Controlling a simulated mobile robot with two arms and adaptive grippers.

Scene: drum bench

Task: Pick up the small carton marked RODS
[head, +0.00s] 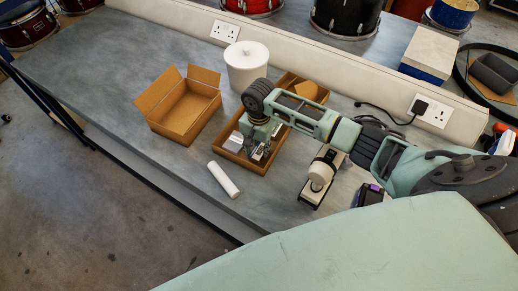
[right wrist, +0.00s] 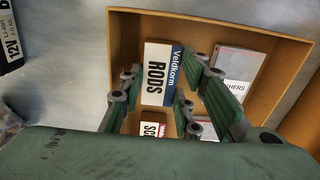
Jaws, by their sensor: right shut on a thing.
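The small carton marked RODS (right wrist: 156,82), white with a blue band reading Veldkorm, is in a brown open tray (right wrist: 210,22) in the right wrist view. My right gripper (right wrist: 166,84) reaches down into the tray with its fingers on either side of this carton, shut on it. In the head view my right gripper (head: 257,147) is over the tray (head: 238,163), and the carton is mostly hidden there. I cannot tell whether the carton is clear of the tray floor. My left gripper is not in view.
A carton ending in HERS (right wrist: 236,68) and a partly hidden carton (right wrist: 152,131) are close by in the tray. An open cardboard box (head: 180,108), a white lidded tub (head: 247,70) and a white cylinder (head: 223,180) stand or lie around it. Bare bench is at left.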

